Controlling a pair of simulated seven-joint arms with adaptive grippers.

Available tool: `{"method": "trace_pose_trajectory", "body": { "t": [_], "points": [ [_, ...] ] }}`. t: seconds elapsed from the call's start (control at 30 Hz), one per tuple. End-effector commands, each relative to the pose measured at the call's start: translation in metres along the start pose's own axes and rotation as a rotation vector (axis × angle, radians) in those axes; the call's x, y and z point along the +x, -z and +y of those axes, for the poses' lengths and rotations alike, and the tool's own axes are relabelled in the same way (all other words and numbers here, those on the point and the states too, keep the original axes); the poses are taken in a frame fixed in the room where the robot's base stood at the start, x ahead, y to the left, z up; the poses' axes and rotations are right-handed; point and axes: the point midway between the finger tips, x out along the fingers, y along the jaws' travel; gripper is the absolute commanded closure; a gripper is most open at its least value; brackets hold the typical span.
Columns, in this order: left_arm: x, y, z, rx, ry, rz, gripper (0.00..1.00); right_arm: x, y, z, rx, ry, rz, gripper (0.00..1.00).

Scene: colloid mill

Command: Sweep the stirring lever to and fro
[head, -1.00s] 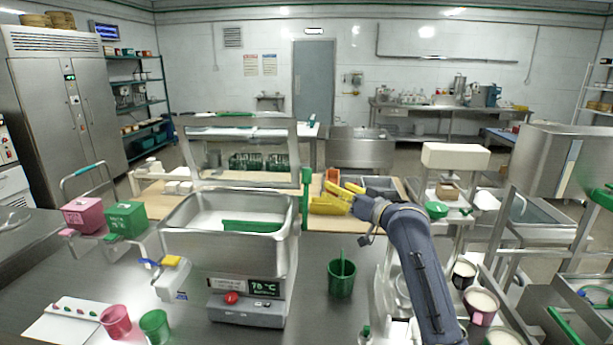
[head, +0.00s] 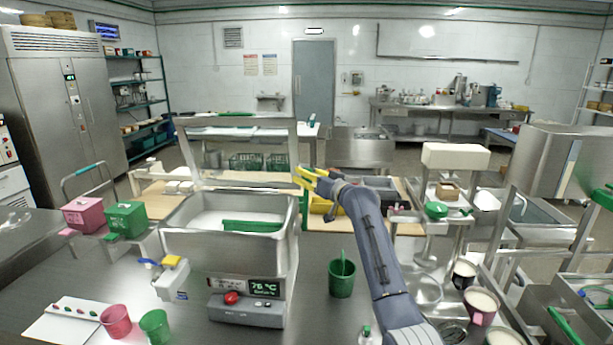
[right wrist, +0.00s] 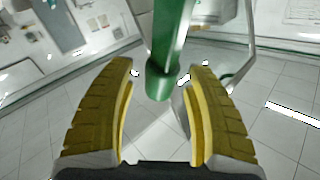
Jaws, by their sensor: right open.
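The stirring lever is a green upright handle at the right side of the steel vat (head: 225,250). In the right wrist view its green end (right wrist: 162,82) shows between my fingertips. In the head view my right gripper (head: 304,176) partly hides it, and only its lower part can be made out. My right gripper's yellow fingers are open, one on each side of the lever, with gaps visible and no clear contact. A green paddle (head: 253,226) lies in the pale liquid in the vat. My left gripper is not in view.
A clear framed lid (head: 240,120) stands raised behind the vat. Pink (head: 84,214) and green (head: 126,219) boxes stand at the left.

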Motion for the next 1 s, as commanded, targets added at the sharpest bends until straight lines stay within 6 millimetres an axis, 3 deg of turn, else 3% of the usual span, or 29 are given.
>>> {"method": "trace_pose_trajectory", "body": {
  "t": [0.57,1.0],
  "points": [
    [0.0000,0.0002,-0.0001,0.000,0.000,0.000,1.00,0.0090,-0.0003,-0.0003,0.000,0.000,0.000,0.45],
    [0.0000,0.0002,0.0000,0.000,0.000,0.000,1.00,0.0088,-0.0004,-0.0002,0.000,0.000,0.000,0.96]
  ]
}}
